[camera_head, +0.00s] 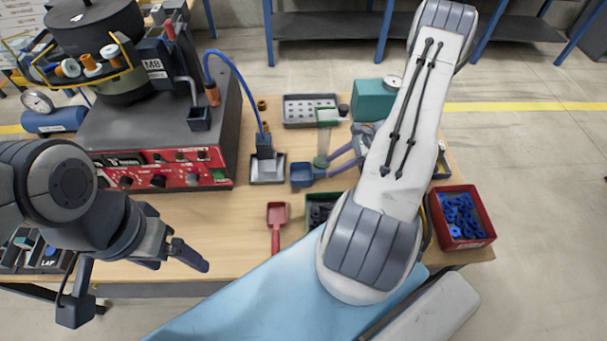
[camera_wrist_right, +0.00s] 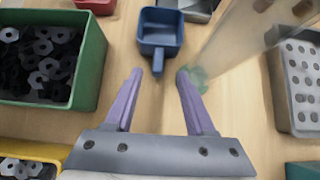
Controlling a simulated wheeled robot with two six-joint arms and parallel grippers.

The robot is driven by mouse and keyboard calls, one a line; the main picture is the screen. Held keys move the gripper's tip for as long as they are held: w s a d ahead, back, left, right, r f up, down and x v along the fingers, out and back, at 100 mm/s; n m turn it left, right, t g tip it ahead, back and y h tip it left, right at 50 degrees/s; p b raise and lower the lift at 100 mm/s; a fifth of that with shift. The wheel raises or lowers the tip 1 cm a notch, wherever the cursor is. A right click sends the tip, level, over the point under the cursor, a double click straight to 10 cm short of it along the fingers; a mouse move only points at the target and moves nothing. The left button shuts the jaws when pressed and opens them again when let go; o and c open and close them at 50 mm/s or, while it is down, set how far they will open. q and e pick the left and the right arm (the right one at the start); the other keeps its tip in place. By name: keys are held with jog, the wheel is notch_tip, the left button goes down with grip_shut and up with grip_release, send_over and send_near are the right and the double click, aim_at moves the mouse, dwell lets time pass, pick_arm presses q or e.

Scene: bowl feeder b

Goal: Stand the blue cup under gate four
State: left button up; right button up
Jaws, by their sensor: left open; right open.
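A small square blue cup (camera_head: 302,175) with a short handle stands on the table right of the metal tray. In the right wrist view the blue cup (camera_wrist_right: 160,28) lies just ahead of my right gripper (camera_wrist_right: 159,73). Its open purple fingers point at the cup, and the handle end is near the gap between the tips. I cannot tell whether they touch. The head view also shows this gripper (camera_head: 329,166). My left gripper (camera_head: 178,262) is open and empty over the front left. The bowl feeder (camera_head: 105,75) has several gates; I cannot read which is four.
A clear tube (camera_head: 322,142) with a green base stands close to the right fingers. A red scoop (camera_head: 277,215), a metal tray (camera_head: 267,175), a perforated tray (camera_head: 298,108) and a red bin (camera_head: 468,240) of blue parts surround it. Table front centre-left is clear.

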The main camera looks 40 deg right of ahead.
aim_at(323, 171)
jog(key=p+x, duration=0.1)
jog(key=x, duration=0.3)
jog(key=shift+a+f+p, duration=0.25)
jog(key=shift+p, duration=0.05)
jog(key=shift+a+f, duration=0.1)
jog(key=shift+f, duration=0.15)
grip_shut()
